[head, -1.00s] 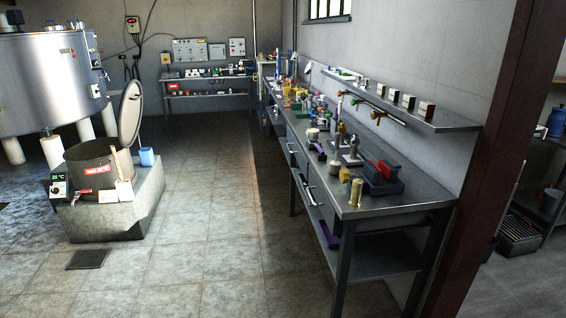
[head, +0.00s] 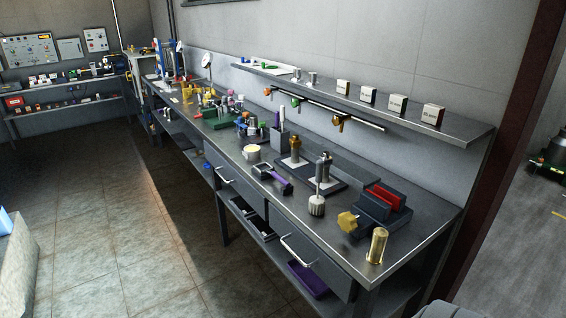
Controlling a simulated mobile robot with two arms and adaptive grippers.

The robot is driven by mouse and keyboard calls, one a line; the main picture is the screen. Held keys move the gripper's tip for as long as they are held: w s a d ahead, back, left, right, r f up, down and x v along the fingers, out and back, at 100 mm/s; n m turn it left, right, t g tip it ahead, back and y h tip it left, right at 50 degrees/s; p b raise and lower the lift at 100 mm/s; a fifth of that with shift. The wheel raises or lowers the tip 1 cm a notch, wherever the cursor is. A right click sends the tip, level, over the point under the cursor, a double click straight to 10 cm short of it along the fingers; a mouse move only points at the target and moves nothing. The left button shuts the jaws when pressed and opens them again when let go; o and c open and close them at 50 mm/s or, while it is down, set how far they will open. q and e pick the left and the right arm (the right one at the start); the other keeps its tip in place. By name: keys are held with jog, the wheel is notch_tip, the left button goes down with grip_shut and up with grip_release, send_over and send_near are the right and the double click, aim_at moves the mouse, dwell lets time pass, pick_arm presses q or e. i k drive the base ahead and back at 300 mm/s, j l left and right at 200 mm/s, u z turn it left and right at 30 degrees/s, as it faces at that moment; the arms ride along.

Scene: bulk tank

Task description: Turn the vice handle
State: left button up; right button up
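A dark grey vice (head: 376,212) stands at the near right end of the long metal workbench (head: 262,203). A red piece (head: 390,195) sits at its upper jaws. A yellow lobed knob (head: 348,221) is on the vice's left, near side and looks like its handle. Neither of my grippers is in view.
A brass cylinder (head: 377,246) stands just in front of the vice, near the bench edge. A grey knurled tool with an upright rod (head: 317,205) stands left of the knob. A wall shelf (head: 365,100) with small boxes overhangs the back. The tiled floor (head: 150,250) in front is clear.

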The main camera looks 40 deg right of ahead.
aim_at(348, 222)
jog(key=i+j+z, duration=0.1)
jog(key=i+z, duration=0.4)
jog(key=i+j+z, duration=0.2)
jog(key=z, duration=0.3)
jog(key=i+j+z, duration=0.5)
jog(key=k+l, duration=0.05)
jog(key=k, duration=0.05)
